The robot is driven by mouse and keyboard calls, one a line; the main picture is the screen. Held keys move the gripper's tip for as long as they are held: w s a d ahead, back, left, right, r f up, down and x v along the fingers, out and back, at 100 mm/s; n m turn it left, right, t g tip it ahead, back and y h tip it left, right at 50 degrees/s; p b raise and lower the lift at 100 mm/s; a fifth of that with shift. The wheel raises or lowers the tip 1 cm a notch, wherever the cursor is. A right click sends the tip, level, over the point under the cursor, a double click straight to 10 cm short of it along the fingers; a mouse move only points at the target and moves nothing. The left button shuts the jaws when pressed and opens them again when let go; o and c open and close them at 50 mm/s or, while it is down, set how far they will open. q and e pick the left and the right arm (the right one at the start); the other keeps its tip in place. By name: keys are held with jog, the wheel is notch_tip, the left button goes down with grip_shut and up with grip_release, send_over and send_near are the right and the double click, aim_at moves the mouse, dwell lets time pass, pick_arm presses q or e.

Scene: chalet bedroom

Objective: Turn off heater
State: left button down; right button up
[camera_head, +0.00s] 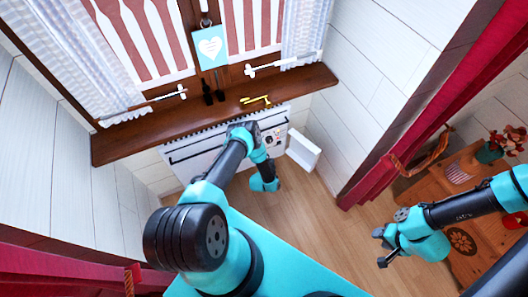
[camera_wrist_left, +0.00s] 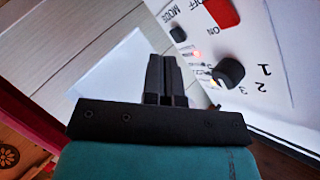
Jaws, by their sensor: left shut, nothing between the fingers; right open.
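The white heater (camera_head: 190,155) stands against the wall under the wooden windowsill. Its control panel (camera_head: 268,138) shows at its right end, partly behind my left arm. My right gripper (camera_head: 383,248) is open and empty.
A white flap (camera_head: 303,150) stands open beside the panel, near my left gripper. A wooden cabinet (camera_head: 440,185) stands right, past a red curtain. The wooden floor (camera_head: 310,215) between is clear.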

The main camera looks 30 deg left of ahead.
pick_arm(q)
jog(key=shift+w+a+f, duration=0.15)
jog(key=shift+w+a, duration=0.3)
jog(key=shift+a, duration=0.25)
jog(key=shift+w+a+f, duration=0.2)
jog(key=shift+w+a, duration=0.3)
jog(key=shift+a, duration=0.2)
jog(key=shift+w+a+f, duration=0.15)
jog(key=shift+w+a, duration=0.3)
jog(key=shift+a, duration=0.25)
jog(key=shift+a, duration=0.15)
dwell(0.4)
jog(key=shift+w+a, duration=0.2)
jog(key=shift+w, duration=0.05)
jog(key=shift+w+a+f, duration=0.1)
jog(key=shift+w+a, duration=0.1)
jog(key=shift+a, duration=0.1)
dwell(0.9)
dwell(0.3)
jog(key=shift+s+d, duration=0.45)
jog(key=shift+d, duration=0.2)
jog(key=shift+d, duration=0.1)
jog(key=s+d, duration=0.1)
jog(key=d, duration=0.1)
jog(key=s+d+r, duration=0.1)
jog(key=d, duration=0.1)
jog(key=shift+s, duration=0.35)
